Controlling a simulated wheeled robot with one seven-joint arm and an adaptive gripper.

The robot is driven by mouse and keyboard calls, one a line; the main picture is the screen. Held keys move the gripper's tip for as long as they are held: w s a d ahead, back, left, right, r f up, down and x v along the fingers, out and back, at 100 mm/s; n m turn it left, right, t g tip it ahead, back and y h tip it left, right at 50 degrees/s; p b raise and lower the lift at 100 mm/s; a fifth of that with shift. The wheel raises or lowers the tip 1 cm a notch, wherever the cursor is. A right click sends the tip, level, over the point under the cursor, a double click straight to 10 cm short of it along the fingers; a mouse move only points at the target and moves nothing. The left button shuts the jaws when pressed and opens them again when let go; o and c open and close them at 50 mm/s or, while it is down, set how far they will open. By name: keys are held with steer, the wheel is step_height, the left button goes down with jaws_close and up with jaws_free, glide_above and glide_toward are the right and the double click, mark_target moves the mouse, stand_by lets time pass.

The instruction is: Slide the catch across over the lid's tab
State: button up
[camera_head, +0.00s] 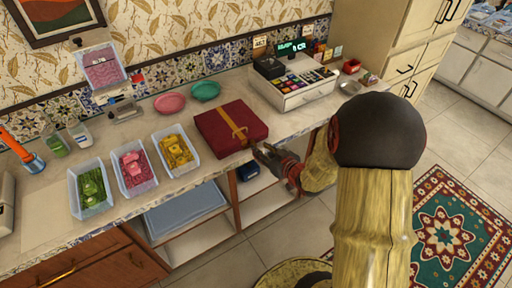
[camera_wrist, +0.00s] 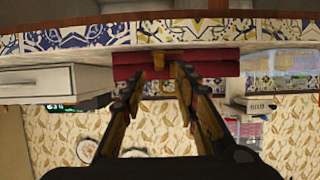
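A dark red box (camera_head: 222,133) with a closed lid sits on the counter in the head view. A gold strap (camera_head: 234,124) runs across its top and down the front. In the wrist view the picture is upside down; the box's red front (camera_wrist: 210,69) shows ahead with a small gold piece (camera_wrist: 173,60) at its middle, which may be the catch or the tab. My gripper (camera_head: 261,152) is at the box's front right edge. Its fingers (camera_wrist: 159,74) are apart, with nothing seen between them. I cannot tell whether a fingertip touches the box or the gold piece.
A cash register (camera_head: 302,92) stands right of the box. Three clear bins with green (camera_head: 91,187), pink (camera_head: 134,168) and yellow (camera_head: 177,150) contents stand to its left. Pink (camera_head: 170,102) and green (camera_head: 206,90) bowls sit behind. Open shelves (camera_head: 205,240) are below the counter.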

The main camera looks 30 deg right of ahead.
mark_target(255, 144)
steer(key=b+x, duration=0.1)
steer(key=x, duration=0.4)
steer(key=c, duration=0.4)
steer(key=c, duration=0.3)
jaws_close()
